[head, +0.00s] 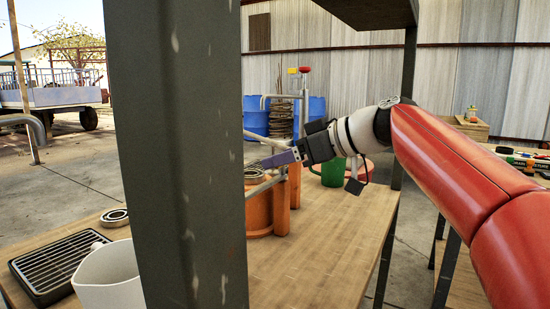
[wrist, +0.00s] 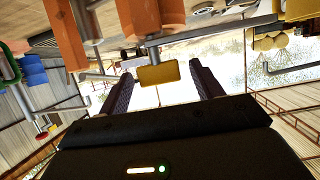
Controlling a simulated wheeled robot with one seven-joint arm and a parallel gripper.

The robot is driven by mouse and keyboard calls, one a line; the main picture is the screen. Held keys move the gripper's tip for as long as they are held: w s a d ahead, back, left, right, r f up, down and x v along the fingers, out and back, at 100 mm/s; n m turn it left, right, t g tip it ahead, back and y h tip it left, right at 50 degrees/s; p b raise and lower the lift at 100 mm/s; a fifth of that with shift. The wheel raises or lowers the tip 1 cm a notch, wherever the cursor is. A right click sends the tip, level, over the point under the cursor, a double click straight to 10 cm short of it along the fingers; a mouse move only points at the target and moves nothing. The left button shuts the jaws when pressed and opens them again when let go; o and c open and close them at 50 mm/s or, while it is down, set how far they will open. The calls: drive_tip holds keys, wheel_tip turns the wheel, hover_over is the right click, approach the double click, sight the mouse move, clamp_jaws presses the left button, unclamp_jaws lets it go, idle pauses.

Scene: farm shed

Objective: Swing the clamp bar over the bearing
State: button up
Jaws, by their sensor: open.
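My gripper (head: 272,160), with purple fingers, reaches left above the bench towards an orange fixture (head: 260,212). A bearing (head: 253,174) appears at the fixture's top, partly cut off by a dark post. A thin metal bar (head: 266,186) crosses beside it; I cannot tell for sure whether it is the clamp bar. In the wrist view my gripper (wrist: 160,80) is open. A yellow block (wrist: 158,74) on a grey rod shows between the fingertips, with gaps on both sides. Orange fixture parts (wrist: 65,35) show at upper left.
A wide dark post (head: 175,150) hides part of the bench (head: 335,245). A loose bearing (head: 115,217), a white jug (head: 107,275) and a black grate (head: 60,262) are at left. A green mug (head: 333,171) stands behind my gripper. The bench's front right is clear.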

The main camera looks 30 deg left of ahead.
drive_tip(key=shift+x, duration=1.55)
drive_tip(key=shift+d, duration=0.1)
drive_tip(key=c, duration=1.4)
